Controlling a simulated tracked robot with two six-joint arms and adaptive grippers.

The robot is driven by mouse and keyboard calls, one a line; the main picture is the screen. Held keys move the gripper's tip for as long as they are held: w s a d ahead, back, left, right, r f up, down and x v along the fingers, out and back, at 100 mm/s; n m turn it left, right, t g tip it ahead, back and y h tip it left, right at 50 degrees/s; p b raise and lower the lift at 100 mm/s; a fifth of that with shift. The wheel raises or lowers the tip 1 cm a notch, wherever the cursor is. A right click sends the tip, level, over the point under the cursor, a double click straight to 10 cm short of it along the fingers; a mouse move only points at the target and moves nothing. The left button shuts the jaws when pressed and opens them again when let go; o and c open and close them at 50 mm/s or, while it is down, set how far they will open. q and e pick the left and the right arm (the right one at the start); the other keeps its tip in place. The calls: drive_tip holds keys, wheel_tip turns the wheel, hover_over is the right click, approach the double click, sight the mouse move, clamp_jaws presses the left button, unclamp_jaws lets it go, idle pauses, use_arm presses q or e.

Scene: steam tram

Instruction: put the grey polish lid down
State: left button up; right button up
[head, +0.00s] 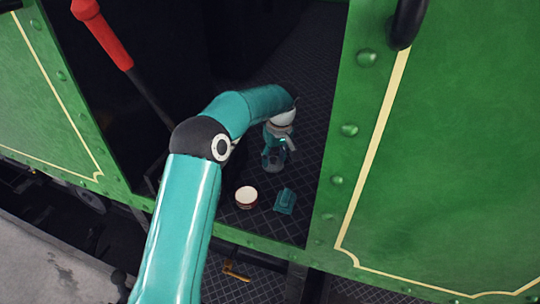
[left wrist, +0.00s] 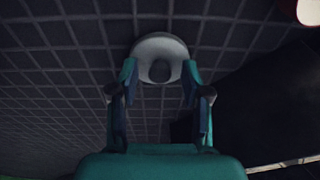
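The grey polish lid (left wrist: 160,48) is a pale round disc with a dark centre in the left wrist view, between the fingertips of my left gripper (left wrist: 160,75). Both fingertips meet its edge, so the gripper looks shut on it. In the head view my left gripper (head: 275,155) points down low over the dark floor, with a grey bit of the lid (head: 274,164) showing at its tips. I cannot tell whether the lid touches the floor. An open red and white tin (head: 246,195) stands nearby; its edge also shows in the left wrist view (left wrist: 309,12).
Green riveted panels (head: 440,150) flank the doorway. A red-handled lever (head: 103,35) rises at the left. Bare floor lies right of the gripper.

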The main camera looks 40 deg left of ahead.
sight(278, 166)
use_arm(q)
drive_tip(key=shift+r, duration=0.1)
wheel_tip(278, 166, up, 12)
drive_tip(key=d, duration=0.1)
drive_tip(key=shift+s+d+p, duration=0.2)
drive_tip(key=shift+d+p, duration=0.2)
idle(0.4)
drive_tip(key=shift+w, duration=0.1)
